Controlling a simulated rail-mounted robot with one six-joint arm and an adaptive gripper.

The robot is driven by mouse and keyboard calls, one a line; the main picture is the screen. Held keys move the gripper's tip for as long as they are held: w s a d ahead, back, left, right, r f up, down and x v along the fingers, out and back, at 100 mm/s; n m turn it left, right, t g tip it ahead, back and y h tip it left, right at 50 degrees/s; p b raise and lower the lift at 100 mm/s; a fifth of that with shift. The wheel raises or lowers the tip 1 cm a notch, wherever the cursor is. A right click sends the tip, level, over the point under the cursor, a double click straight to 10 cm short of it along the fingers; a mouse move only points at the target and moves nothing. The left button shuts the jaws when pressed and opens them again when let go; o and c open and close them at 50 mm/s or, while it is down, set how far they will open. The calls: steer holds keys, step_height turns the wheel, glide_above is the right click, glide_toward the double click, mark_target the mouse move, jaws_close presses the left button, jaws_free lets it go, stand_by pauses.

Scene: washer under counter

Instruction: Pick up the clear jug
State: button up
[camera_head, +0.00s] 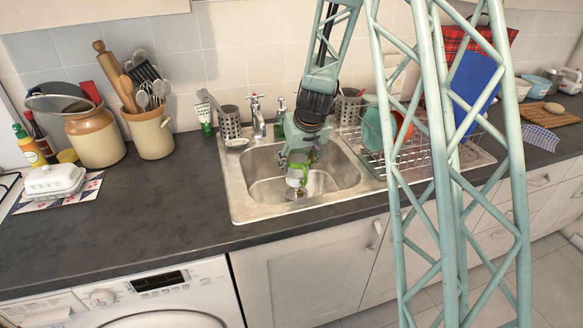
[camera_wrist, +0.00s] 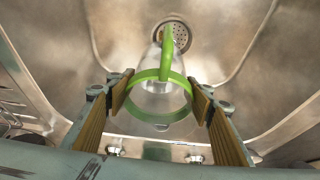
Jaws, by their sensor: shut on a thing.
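The clear jug (camera_wrist: 158,84) has a see-through body with a bright green rim and handle. In the wrist view it is over the sink basin near the drain, with its green rim between the two wood-coloured finger pads of my gripper (camera_wrist: 160,102). The pads close on the rim from both sides. In the head view my gripper (camera_head: 297,180) points down into the sink, and the green part of the jug (camera_head: 298,170) shows at its tip. Most of the jug's body is hard to make out there. I cannot tell whether its base touches the sink.
The metal sink (camera_head: 241,196) surrounds the jug, with the tap (camera_head: 257,116) behind it. A wire dish rack (camera_head: 405,160) with dishes stands to the right. A utensil pot (camera_head: 150,134) and a large jar (camera_head: 94,138) stand left. The dark counter (camera_head: 150,210) is clear left of the sink.

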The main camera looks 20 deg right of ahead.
steer(key=s+d+b, duration=0.1)
steer(key=s+d, duration=0.1)
steer(key=d, duration=0.4)
steer(key=shift+s+d, duration=0.25)
steer(key=shift+d, duration=0.15)
steer(key=shift+d, duration=0.15)
stand_by(0.8)
stand_by(0.3)
